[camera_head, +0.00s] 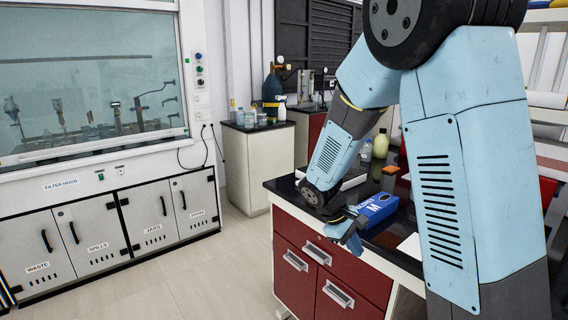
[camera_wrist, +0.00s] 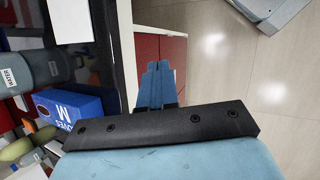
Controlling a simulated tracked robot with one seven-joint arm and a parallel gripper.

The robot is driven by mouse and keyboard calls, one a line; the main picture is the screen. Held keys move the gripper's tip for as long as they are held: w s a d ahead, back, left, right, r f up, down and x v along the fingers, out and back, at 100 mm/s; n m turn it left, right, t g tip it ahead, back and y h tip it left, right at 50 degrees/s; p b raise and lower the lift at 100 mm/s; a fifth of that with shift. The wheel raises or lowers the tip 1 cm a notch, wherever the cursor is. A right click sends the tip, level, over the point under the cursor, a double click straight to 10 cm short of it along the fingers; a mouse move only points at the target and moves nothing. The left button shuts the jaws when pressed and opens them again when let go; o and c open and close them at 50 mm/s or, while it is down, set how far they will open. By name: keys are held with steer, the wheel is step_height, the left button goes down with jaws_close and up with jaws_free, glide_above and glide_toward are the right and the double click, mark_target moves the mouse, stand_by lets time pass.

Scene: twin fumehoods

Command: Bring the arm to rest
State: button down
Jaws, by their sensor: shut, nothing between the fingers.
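My gripper (camera_head: 347,234) is at the front left edge of a black-topped bench (camera_head: 284,186), beside a blue glove box (camera_head: 377,208) marked "M". Its blue fingers are together and hold nothing. In the wrist view my gripper (camera_wrist: 158,68) shows its two fingers side by side, with the red drawer fronts and pale floor behind them. The blue glove box (camera_wrist: 72,106) lies to the left of the fingers there, apart from them. My arm is bent, reaching down from the upper right in the head view.
A fume hood (camera_head: 85,75) with labelled cabinets stands at left. A side cabinet (camera_head: 258,155) with bottles is behind. A yellowish bottle (camera_head: 381,144) and an orange item (camera_head: 390,170) are on the bench. A grey water bottle (camera_wrist: 30,72) is near the glove box. Floor (camera_head: 215,270) between is clear.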

steer(key=s+d+r+m+t+y, duration=0.2)
steer(key=s+r+m+t+y, duration=0.1)
steer(key=s+r, duration=0.7)
steer(key=s+d+r+m+t+y, duration=0.2)
steer(key=s+r+m, duration=0.3)
steer(key=s+r, duration=0.5)
steer(key=shift+d+r+m+t+y, duration=0.35)
steer(key=shift+r+m+t+y, duration=0.05)
steer(key=shift+r+t+y, duration=0.15)
steer(key=shift+s, duration=0.1)
